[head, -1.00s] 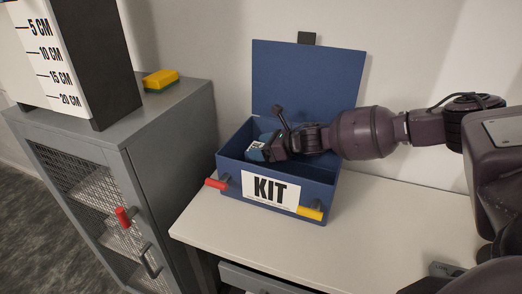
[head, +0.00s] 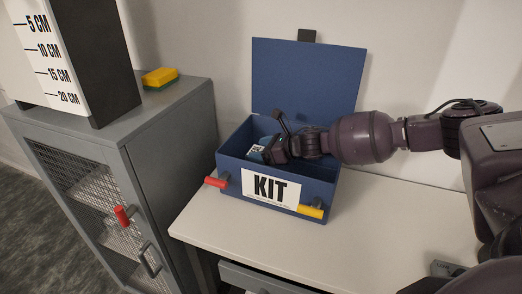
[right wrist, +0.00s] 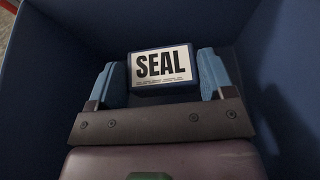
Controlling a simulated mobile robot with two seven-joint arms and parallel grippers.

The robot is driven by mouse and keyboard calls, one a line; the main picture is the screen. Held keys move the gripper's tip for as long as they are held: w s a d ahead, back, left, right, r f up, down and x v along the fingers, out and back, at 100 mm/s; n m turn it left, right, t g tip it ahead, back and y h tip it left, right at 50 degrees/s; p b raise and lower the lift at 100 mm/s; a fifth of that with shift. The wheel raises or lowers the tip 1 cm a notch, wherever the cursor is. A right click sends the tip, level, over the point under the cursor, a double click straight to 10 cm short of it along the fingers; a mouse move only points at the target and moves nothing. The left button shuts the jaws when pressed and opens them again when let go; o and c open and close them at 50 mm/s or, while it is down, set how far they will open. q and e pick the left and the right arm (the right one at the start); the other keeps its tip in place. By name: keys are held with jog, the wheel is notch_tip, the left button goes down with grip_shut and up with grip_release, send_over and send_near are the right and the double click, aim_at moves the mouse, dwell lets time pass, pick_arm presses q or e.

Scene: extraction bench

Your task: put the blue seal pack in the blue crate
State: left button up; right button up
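The blue seal pack (head: 257,153), with a white SEAL label, is inside the open blue crate (head: 229,171), low between its walls. Whether the pack touches the crate floor is hidden. My left gripper is not in view.
A grey cabinet (head: 170,115) at left carries a yellow-green sponge (head: 160,77) and a ruled block.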

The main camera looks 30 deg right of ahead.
jog(key=o, duration=0.4)
jog(key=shift+f, duration=0.1)
jog(key=shift+r, duration=0.25)
jog(key=v, duration=1.2)
jog(key=shift+r, duration=0.5)
jog(key=shift+w, duration=0.1)
